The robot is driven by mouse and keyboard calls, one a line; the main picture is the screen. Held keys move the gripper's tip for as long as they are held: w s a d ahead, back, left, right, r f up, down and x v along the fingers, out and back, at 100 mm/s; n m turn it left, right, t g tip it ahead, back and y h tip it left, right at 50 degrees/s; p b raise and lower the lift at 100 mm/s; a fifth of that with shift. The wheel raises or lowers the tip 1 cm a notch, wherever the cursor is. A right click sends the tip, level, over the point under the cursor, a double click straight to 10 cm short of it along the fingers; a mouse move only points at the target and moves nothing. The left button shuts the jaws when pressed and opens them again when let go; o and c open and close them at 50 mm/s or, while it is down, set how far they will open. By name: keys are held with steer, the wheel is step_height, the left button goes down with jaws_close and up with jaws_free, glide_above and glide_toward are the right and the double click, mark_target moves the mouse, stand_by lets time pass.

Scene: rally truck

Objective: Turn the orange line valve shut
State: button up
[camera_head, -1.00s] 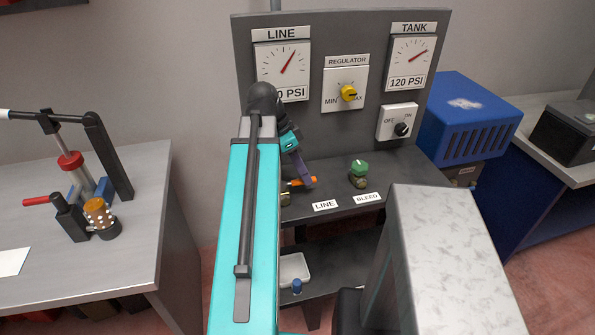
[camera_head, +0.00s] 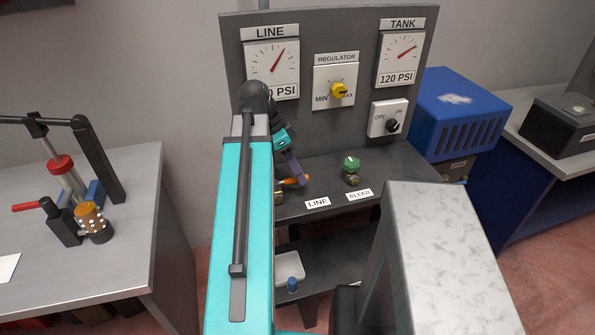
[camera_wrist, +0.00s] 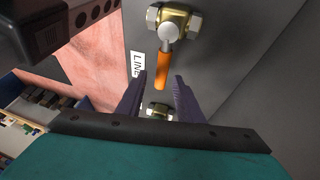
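The orange valve lever (camera_wrist: 164,66) extends from a brass valve body (camera_wrist: 172,24) in the wrist view. In the head view the orange lever (camera_head: 294,181) shows behind the white LINE label (camera_head: 317,203), partly covered by my arm. My gripper (camera_wrist: 160,76) is open. Its two purple fingers stand on either side of the lever's free end, with a visible gap on each side. In the head view one purple finger of my gripper (camera_head: 297,171) is over the lever. A second brass fitting (camera_wrist: 158,110) shows between the fingers. The LINE gauge (camera_head: 273,68) is partly hidden by my arm.
A green-handled valve (camera_head: 351,165) stands to the right by the BLEED label (camera_head: 360,195). The panel behind carries a yellow regulator knob (camera_head: 339,91), an OFF/ON switch (camera_head: 389,120) and a TANK gauge (camera_head: 401,55). A blue box (camera_head: 460,120) stands at the right.

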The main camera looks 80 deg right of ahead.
steer(key=shift+v, duration=0.95)
steer(key=p+v, duration=0.7)
steer(key=v, duration=0.4)
steer(key=shift+w+r, duration=0.15)
steer(key=shift+r, duration=0.15)
stand_by(0.3)
